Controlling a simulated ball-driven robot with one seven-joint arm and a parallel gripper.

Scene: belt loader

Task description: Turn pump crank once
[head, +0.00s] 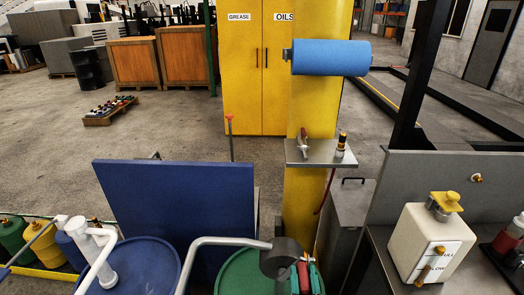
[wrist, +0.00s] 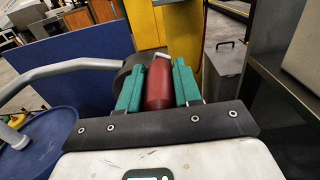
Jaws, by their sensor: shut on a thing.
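The pump on the green drum (head: 232,277) has a dark round housing (head: 280,258) and a grey bent spout pipe (head: 215,241) running left. The pump housing also shows in the wrist view (wrist: 137,62), just behind the fingers. My gripper (head: 305,276) is at the right side of the housing. Its two green fingers are shut on the red crank handle (wrist: 158,86), one on each side of it. The handle stands roughly upright in the wrist view. The crank arm behind the handle is mostly hidden.
A blue drum (head: 135,268) with a white pump (head: 98,250) stands left. A blue panel (head: 175,200) rises behind the drums. A yellow column (head: 303,200) with a small shelf (head: 322,157) stands behind the crank. A bench with a white jug (head: 425,242) is right.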

